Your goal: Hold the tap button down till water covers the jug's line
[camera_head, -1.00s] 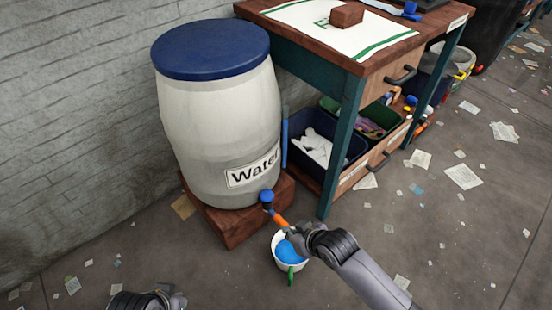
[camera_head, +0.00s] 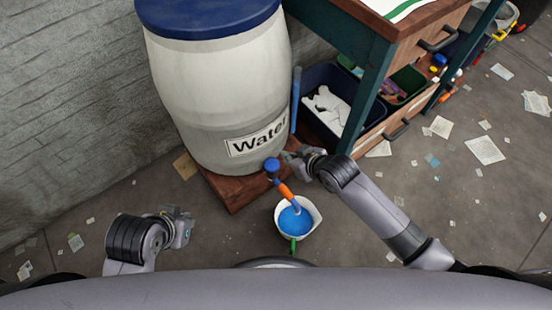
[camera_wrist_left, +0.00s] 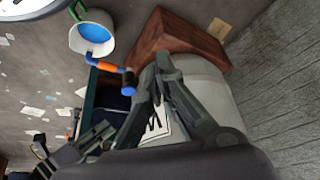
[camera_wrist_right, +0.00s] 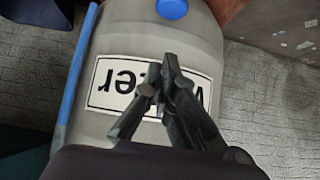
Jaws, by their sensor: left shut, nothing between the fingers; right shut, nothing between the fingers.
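A white jug (camera_head: 312,211) with a green handle (camera_head: 293,245) stands on the floor below the tap (camera_head: 285,189). Blue water (camera_head: 296,221) shows inside it; I cannot make out the jug's line. The tap has an orange band and a round blue button (camera_head: 272,165). Whether water is running, I cannot tell. My right gripper (camera_head: 288,155) is shut and empty, just right of the button; contact is not visible. My left gripper (camera_head: 188,222) is shut and empty, well left of the jug. The jug also shows in the left wrist view (camera_wrist_left: 75,42).
The water barrel (camera_head: 210,95) stands on a brown wooden block (camera_head: 237,192) against the grey wall. A workbench (camera_head: 372,85) with dark bins below is at the right. Scraps of paper litter the floor (camera_head: 440,190). Floor around the jug is clear.

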